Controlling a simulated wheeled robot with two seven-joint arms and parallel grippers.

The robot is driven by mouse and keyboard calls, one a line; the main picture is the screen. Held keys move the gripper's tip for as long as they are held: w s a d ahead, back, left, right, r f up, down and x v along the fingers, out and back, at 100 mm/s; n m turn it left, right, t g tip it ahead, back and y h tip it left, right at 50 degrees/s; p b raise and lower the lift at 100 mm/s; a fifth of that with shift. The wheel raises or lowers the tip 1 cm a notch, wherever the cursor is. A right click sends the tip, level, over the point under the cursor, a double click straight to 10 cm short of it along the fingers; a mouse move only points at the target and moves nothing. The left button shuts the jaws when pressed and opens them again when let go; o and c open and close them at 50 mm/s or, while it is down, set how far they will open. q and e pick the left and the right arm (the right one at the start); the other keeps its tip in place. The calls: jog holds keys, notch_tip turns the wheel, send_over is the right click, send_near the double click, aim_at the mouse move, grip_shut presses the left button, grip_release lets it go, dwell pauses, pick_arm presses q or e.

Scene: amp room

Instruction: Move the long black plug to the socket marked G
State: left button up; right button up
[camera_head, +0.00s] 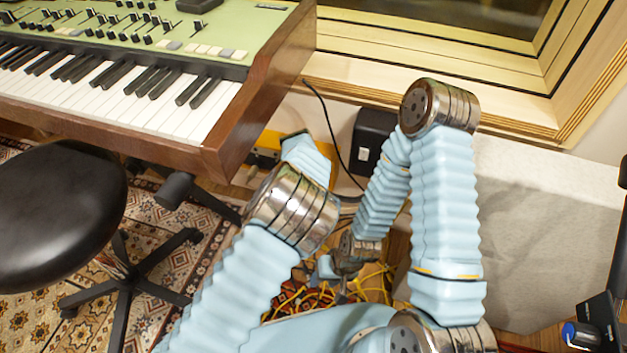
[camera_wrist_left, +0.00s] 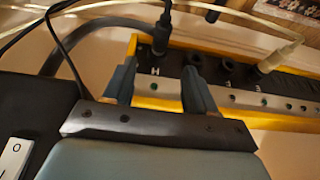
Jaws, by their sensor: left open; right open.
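In the left wrist view, a dark plug (camera_wrist_left: 161,35) with a cable stands upright in the socket strip (camera_wrist_left: 140,98), a yellow-edged black box, just above the mark H. My left gripper (camera_wrist_left: 158,74) is open, its fingers either side of the H mark, with visible gaps to the plug. Sockets to the right of H look empty; the right finger partly covers that area and I cannot read a G. In the head view, the strip's yellow box (camera_head: 268,142) is below the keyboard's right end. My right gripper (camera_head: 342,268) is low in the middle, its fingers small and unclear.
A pale plug (camera_wrist_left: 276,56) stands further right in the strip, with a light cable. A black box with a switch (camera_wrist_left: 14,158) is close at lower left; it also shows in the head view (camera_head: 372,140). Yellow cables (camera_head: 300,300) lie near my right gripper. The keyboard (camera_head: 262,75) overhangs.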

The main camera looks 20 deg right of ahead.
pick_arm(q)
jog(key=x, duration=0.8)
jog(key=shift+f+b, duration=0.25)
jog(key=shift+b, duration=0.05)
grip_shut()
